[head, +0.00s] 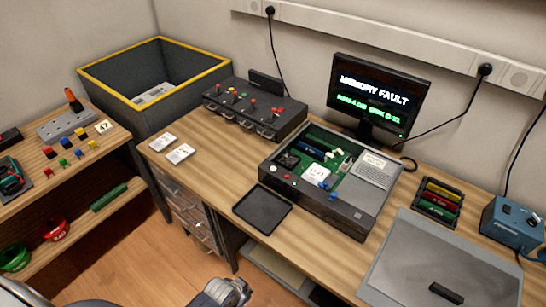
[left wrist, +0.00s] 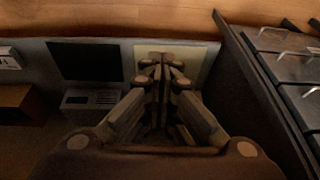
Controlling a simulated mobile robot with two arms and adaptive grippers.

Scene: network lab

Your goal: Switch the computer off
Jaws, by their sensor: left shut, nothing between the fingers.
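The computer (head: 345,215) is an open, flat case on the desk, with a green board and several parts showing inside. My left gripper (head: 238,288) is at the bottom edge of the head view, in front of the desk and well apart from the computer. In the left wrist view its fingers (left wrist: 161,62) are together and empty, over a pale panel. My right gripper is not in view.
A black tray (head: 262,209) lies at the desk's front edge. A grey mat (head: 420,260) is at the right, with a rack of coloured modules (head: 438,200) behind it. Drawers (head: 185,210) stand under the desk. A yellow-rimmed bin (head: 155,90) is at the back left.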

